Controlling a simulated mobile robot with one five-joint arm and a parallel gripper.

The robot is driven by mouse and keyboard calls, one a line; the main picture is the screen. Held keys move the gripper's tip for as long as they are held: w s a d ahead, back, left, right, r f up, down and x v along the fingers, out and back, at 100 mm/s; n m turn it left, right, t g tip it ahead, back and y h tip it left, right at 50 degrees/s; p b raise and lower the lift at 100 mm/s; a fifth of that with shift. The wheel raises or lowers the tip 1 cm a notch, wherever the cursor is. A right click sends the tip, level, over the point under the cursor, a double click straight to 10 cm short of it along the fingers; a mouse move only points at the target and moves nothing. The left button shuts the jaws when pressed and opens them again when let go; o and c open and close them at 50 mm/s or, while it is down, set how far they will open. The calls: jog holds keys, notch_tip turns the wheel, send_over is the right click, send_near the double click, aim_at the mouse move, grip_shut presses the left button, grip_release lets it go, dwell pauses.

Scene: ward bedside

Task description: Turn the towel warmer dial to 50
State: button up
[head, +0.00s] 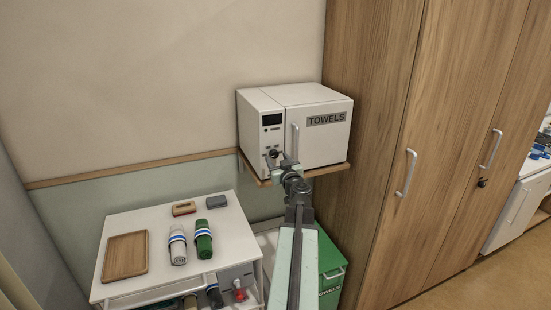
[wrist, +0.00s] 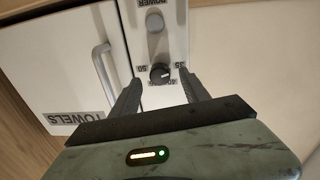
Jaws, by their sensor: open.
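The white towel warmer (head: 318,125) sits on a wooden wall shelf. Its black dial (head: 273,154) is low on the narrow control panel, left of the door. In the wrist view, which is upside down, the dial (wrist: 160,74) has small numbers around it. A 50 is on its left and what looks like a 35 on its right; I cannot tell where its pointer stands. My gripper (wrist: 160,80) is open, one finger on each side of the dial, with gaps showing. In the head view my gripper (head: 286,165) is in front of the panel, just beside the dial.
The door handle (wrist: 103,75) is close to my left finger in the wrist view. A power button (wrist: 154,23) is on the same panel. A white cart (head: 135,217) with a tray and rolled towels stands lower left. A wooden wardrobe (head: 400,120) stands right.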

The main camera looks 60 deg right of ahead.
aim_at(274, 154)
jog(key=shift+x, duration=1.15)
grip_shut()
